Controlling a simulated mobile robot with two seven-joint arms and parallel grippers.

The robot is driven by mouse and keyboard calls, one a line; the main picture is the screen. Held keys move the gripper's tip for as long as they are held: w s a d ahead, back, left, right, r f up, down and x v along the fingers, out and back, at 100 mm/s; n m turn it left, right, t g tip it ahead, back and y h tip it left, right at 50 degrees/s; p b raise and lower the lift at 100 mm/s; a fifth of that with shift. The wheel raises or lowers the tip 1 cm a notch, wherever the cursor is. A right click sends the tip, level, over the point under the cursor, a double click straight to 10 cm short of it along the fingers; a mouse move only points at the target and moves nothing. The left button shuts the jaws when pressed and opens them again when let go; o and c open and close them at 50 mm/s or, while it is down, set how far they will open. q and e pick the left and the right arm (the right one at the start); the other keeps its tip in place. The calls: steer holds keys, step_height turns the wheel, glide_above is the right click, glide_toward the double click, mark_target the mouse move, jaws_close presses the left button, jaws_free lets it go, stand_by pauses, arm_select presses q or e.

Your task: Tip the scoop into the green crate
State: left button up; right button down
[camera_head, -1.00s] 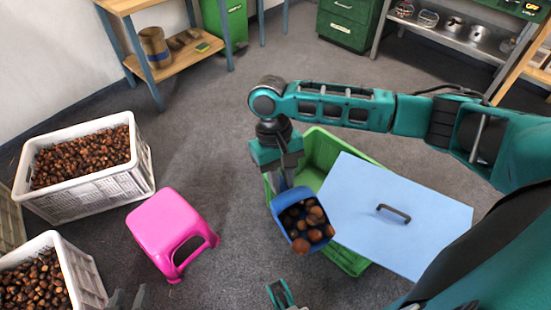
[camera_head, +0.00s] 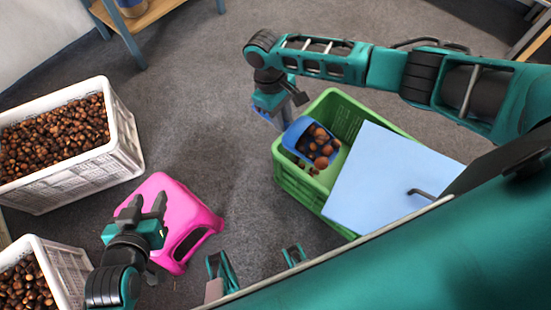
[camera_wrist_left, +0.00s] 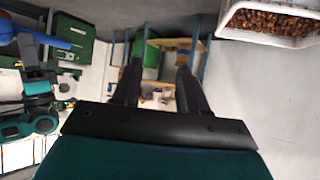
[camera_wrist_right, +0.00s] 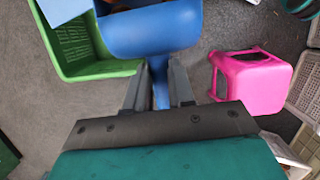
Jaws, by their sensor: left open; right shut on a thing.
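The blue scoop (camera_head: 294,136) is tilted over the green crate (camera_head: 288,183), its mouth toward the crate's inside. Chestnuts (camera_head: 322,148) lie at its mouth, and a few show just below it over the crate. My right gripper (camera_head: 268,110) is shut on the scoop's handle, at the crate's far left corner. In the right wrist view the handle (camera_wrist_right: 161,92) runs between the fingers; the scoop's contents are hidden there. My left gripper (camera_head: 148,208) is open and empty, above the pink stool.
The pink stool (camera_head: 195,215) stands left of the crate. Two white crates of chestnuts (camera_head: 125,150) (camera_head: 70,265) stand at the left. Floor between stool and green crate is clear.

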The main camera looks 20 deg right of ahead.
step_height(320, 180, down, 24)
steer(key=w+n+t+h+b, duration=0.1)
steer(key=w+n+t+b, duration=0.15)
steer(key=n+b, duration=0.85)
arm_select(q)
step_height(320, 180, down, 8)
steer(key=w+d+h, duration=0.1)
steer(key=d, duration=0.1)
steer(key=shift+d+f, duration=0.25)
steer(key=shift+d, duration=0.1)
arm_select(e)
steer(key=d+r+n+y, duration=0.1)
steer(key=d+r+y, duration=0.7)
steer(key=d+y, duration=0.3)
steer(key=shift+d+y, duration=0.2)
steer(key=shift+y, duration=0.7)
arm_select(q)
steer(key=shift+f, duration=0.1)
arm_select(e)
steer(key=shift+s, duration=0.1)
